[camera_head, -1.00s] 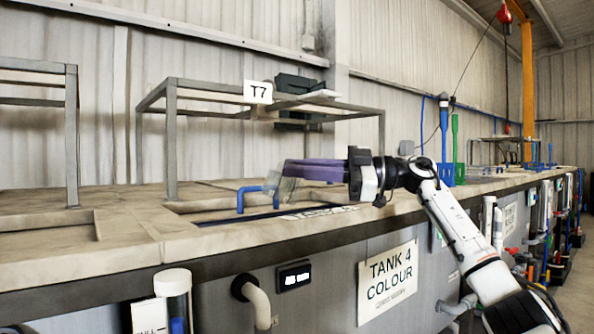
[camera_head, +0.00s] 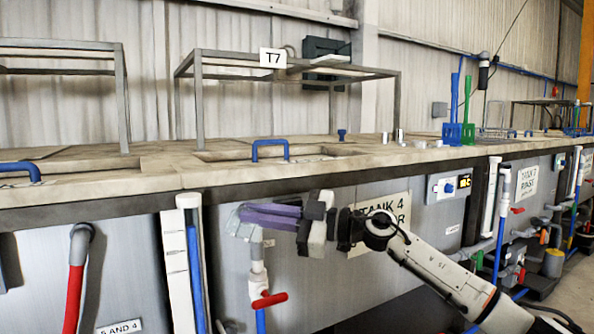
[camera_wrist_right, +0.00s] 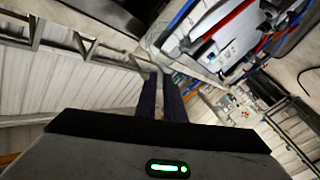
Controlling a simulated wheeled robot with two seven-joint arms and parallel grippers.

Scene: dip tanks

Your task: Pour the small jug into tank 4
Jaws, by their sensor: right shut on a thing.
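My right gripper (camera_head: 270,213) has long purple fingers, shut on the small jug (camera_head: 241,223). The jug is clear and faint, at the fingertips; its tilt and contents are hard to make out. In the head view, gripper and jug appear below the worktop edge, in front of the tank's front panel. In the right wrist view, the fingers (camera_wrist_right: 161,95) point at the clear jug (camera_wrist_right: 163,32). The tank 4 sign (camera_head: 398,212) is partly hidden by my wrist. Above it is a recessed opening (camera_head: 215,157) in the worktop with a blue handle (camera_head: 270,146). My left gripper is out of view.
A metal frame with a T7 plate (camera_head: 272,58) stands over the worktop (camera_head: 130,180). Blue (camera_head: 452,132) and green (camera_head: 468,132) tools stand to the right. A pipe with a red valve handle (camera_head: 270,300) is beneath the jug in the picture.

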